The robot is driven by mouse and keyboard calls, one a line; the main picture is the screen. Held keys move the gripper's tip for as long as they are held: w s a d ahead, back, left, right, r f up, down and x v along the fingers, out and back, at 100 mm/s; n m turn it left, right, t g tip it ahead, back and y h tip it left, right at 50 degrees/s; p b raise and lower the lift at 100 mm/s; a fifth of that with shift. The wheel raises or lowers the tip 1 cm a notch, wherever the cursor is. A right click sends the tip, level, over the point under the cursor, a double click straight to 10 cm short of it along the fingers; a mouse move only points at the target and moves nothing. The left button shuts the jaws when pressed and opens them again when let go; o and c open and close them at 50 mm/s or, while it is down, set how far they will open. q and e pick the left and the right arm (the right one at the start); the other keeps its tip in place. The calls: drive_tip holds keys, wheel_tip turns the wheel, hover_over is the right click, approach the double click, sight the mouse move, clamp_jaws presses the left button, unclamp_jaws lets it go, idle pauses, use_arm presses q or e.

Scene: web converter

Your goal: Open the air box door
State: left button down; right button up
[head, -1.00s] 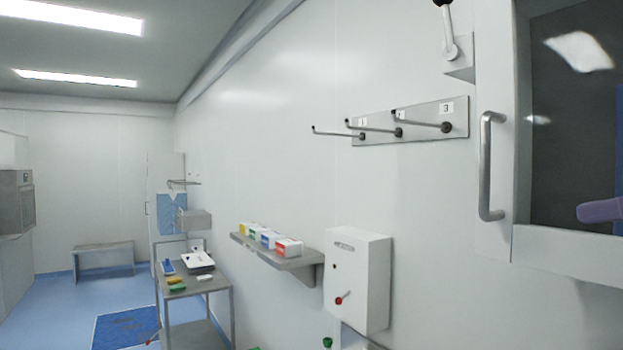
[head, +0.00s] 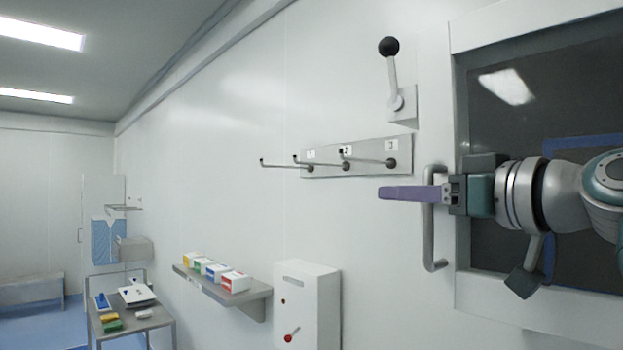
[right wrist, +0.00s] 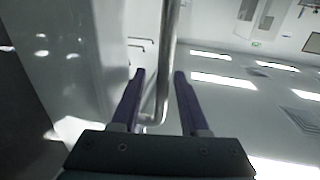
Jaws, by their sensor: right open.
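The door with a dark window and pale frame (head: 485,295) fills the right of the head view and looks shut. Its vertical grey bar handle (head: 428,240) is on the door's left side. My right gripper (head: 385,193), with purple fingers, reaches in from the right and crosses the upper part of the handle, pointing left. In the right wrist view, the handle bar (right wrist: 169,40) runs between the two open fingers (right wrist: 159,74), and its bent end shows near the palm. I cannot tell whether a finger touches the bar. My left gripper is out of view.
A black-knobbed lever (head: 393,75) sits above a hook rack (head: 345,155) on the wall left of the door. Below are a shelf (head: 220,290) with small boxes, a white wall box (head: 308,310) with a red knob, and a cart (head: 130,325).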

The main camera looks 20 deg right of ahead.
drive_tip(key=shift+w, duration=0.15)
drive_tip(key=shift+c, duration=0.4)
clamp_jaws()
idle(1.0)
